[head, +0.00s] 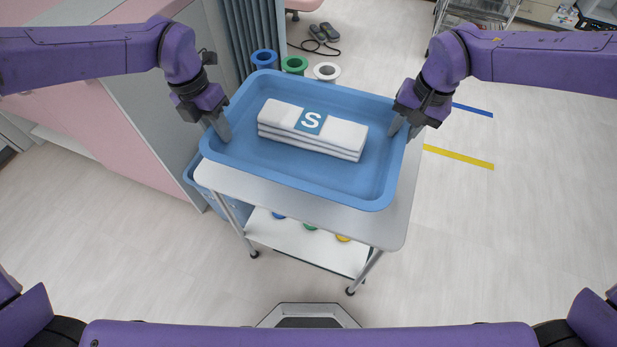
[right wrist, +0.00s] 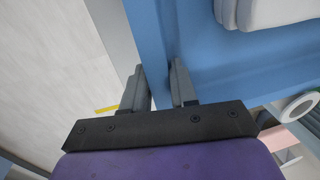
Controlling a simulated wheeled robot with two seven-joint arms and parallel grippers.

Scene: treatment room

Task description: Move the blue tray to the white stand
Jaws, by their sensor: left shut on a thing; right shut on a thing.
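The blue tray (head: 300,177) is level over a wheeled trolley with a whitish top (head: 395,225). Folded white towels (head: 345,133) with a blue "S" label lie in it. I cannot tell whether the tray touches the top or hangs just above it. My left gripper (head: 218,128) is shut on the tray's left rim. My right gripper (head: 403,127) is shut on its right rim. In the right wrist view, the fingers (right wrist: 162,85) straddle the tray wall (right wrist: 150,35). I cannot tell whether this trolley is the white stand; no other white stand is clear.
The trolley's lower shelf (head: 300,245) bears small coloured items. Blue (head: 264,58), green (head: 294,65) and white (head: 327,71) round-rimmed things stand behind the tray. A pink-and-grey cabinet (head: 90,140) is at left. The floor at right is clear, with tape strips.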

